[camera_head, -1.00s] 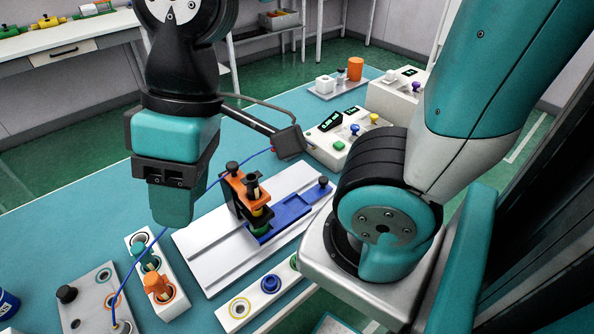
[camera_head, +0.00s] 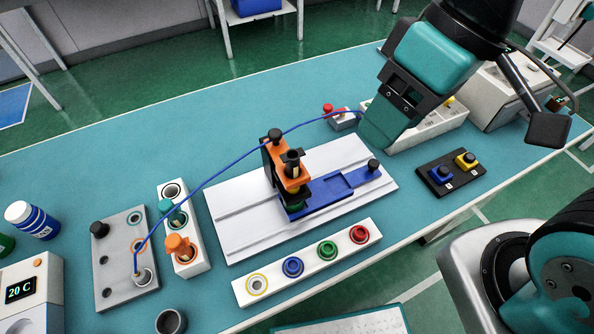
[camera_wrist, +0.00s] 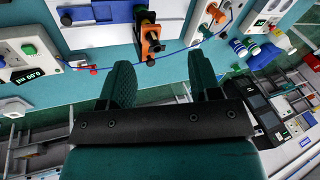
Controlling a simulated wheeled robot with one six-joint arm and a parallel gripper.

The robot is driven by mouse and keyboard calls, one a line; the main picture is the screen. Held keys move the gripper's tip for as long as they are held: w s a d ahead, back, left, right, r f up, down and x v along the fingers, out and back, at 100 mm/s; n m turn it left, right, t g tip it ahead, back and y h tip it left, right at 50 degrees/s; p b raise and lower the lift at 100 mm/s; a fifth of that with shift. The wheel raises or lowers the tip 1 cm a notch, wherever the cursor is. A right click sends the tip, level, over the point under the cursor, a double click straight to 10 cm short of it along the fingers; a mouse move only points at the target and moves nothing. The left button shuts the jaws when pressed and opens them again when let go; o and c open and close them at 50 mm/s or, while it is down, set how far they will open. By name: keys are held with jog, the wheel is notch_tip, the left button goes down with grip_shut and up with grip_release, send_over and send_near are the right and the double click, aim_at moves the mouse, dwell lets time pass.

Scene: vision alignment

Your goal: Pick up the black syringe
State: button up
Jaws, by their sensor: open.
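A black upright piece (camera_head: 292,160) stands in the orange holder (camera_head: 290,178) on the white plate. It may be the black syringe, but I cannot tell for sure. The orange holder also shows in the wrist view (camera_wrist: 151,46), beyond my fingers. My gripper (camera_head: 383,132) is above the back right of the table, to the right of the holder and apart from it. In the wrist view my gripper (camera_wrist: 161,65) is open, its two teal fingers wide apart with nothing between them.
A white rack (camera_head: 190,268) holds a teal and an orange piece; its far hole is empty. A blue cable (camera_head: 215,172) arches from the grey block (camera_head: 128,290) past the holder. A white strip (camera_head: 340,259) has coloured rings. A black button box (camera_head: 452,185) stands right.

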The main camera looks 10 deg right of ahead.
jog(key=w+a+m+h+p, duration=0.1)
jog(key=w+a+h+p, duration=0.15)
jog(key=w, duration=0.25)
jog(key=m+h+p, duration=0.2)
send_near(293, 159)
jog(key=shift+m+y, duration=0.25)
jog(key=shift+m, duration=0.05)
notch_tip(293, 159, down, 5)
jog(key=shift+d+p, duration=0.1)
jog(key=shift+p, duration=0.75)
jog(key=shift+d+f+p, duration=0.1)
jog(key=shift+f+p, duration=0.9)
jog(key=shift+f, duration=2.1)
jog(key=c, duration=0.7)
